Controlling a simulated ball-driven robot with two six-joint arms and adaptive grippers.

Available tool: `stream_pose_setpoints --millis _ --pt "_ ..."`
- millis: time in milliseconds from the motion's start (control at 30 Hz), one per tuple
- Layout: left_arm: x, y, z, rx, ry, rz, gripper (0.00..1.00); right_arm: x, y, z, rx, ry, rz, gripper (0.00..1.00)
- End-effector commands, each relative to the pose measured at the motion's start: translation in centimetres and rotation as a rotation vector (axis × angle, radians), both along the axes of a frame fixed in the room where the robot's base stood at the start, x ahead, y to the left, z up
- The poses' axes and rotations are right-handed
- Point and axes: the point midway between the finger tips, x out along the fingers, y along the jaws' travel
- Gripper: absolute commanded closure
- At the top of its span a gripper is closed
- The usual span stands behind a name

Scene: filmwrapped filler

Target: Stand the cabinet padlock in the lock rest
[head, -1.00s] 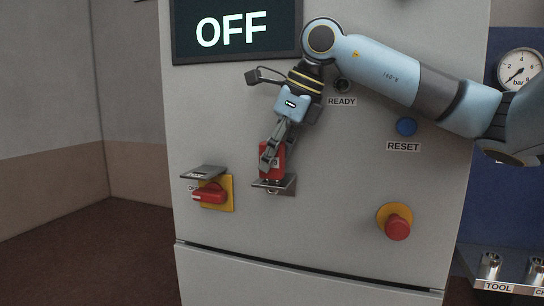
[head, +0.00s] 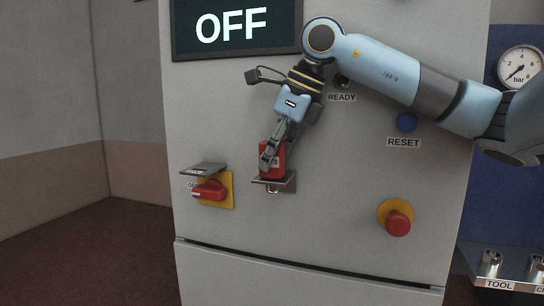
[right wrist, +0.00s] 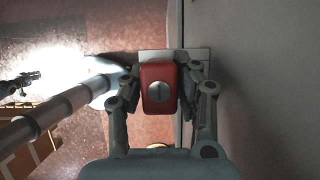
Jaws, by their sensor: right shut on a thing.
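The cabinet padlock (head: 272,161) is a red block at the lock rest on the cabinet front. In the right wrist view the padlock (right wrist: 158,88) shows a round grey disc with a slot on its face. My right gripper (head: 270,154) is shut on it, one finger on each side. The lock rest (head: 276,186) is a small metal shelf fixed to the cabinet; the padlock's lower end is at its top. Its plate (right wrist: 146,54) also shows behind the padlock in the right wrist view. I cannot tell whether the padlock bears on it. My left gripper is not in view.
A red rotary switch (head: 209,191) on a yellow plate sits left of the rest under a metal flap (head: 203,169). A red push button (head: 397,223), a blue RESET button (head: 406,122) and an OFF display (head: 236,27) are on the same cabinet. A holder shelf (head: 500,284) stands right.

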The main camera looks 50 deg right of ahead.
Motion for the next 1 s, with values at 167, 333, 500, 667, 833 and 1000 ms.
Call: stream_pose_setpoints --millis 167,333,500,667,833,1000 --pt "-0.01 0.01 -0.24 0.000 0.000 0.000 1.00 0.00 0.00 -0.18 0.000 0.000 0.000 1.00" --pt "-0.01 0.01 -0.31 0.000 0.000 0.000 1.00 -0.02 0.02 -0.28 0.000 0.001 0.000 1.00" --pt "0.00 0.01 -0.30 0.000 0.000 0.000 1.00 -0.05 0.03 -0.32 0.001 0.003 0.001 0.70" --pt "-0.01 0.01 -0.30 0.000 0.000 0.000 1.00 -0.03 0.02 -0.28 0.000 0.001 0.000 0.49" --pt "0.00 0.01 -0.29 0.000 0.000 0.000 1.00 -0.01 0.01 -0.25 0.000 0.001 0.000 0.44" --pt "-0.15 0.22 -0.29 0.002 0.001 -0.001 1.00 0.02 0.01 -0.02 0.000 -0.001 0.000 0.44"
